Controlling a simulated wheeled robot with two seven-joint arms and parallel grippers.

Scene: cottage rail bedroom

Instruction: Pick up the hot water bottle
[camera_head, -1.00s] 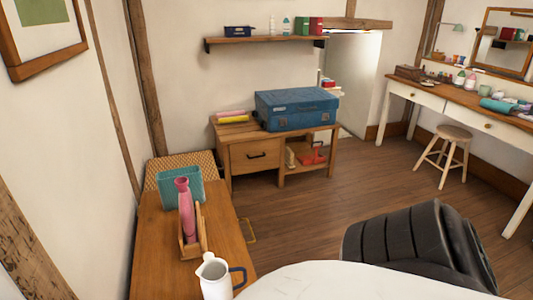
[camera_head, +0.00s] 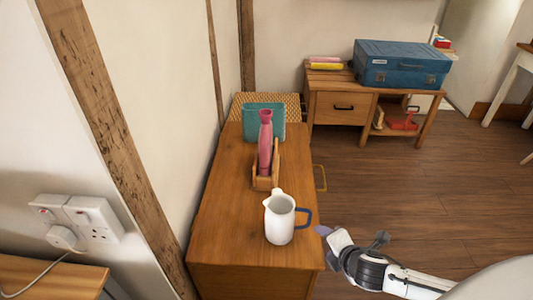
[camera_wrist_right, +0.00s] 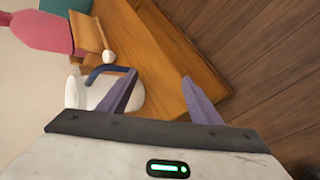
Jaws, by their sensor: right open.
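The pink hot water bottle (camera_head: 265,140) stands upright in a wooden holder (camera_head: 266,182) on the wooden cabinet (camera_head: 225,220). In the right wrist view the pink bottle (camera_wrist_right: 45,32) lies at the upper left, partly cut off by the frame. My right gripper (camera_head: 325,231) is beside the cabinet's right edge, near the blue handle of the white jug (camera_head: 279,222), apart from the bottle. The right wrist view shows its purple fingers (camera_wrist_right: 160,77) spread, with nothing between them; the left finger overlaps the jug in the picture. My left gripper is not in view.
The white jug stands in front of the bottle holder, and a teal container (camera_head: 274,112) stands behind the bottle. A wall is close on the left. A blue case (camera_head: 400,66) sits on a low table at the back. Open floor lies right of the cabinet.

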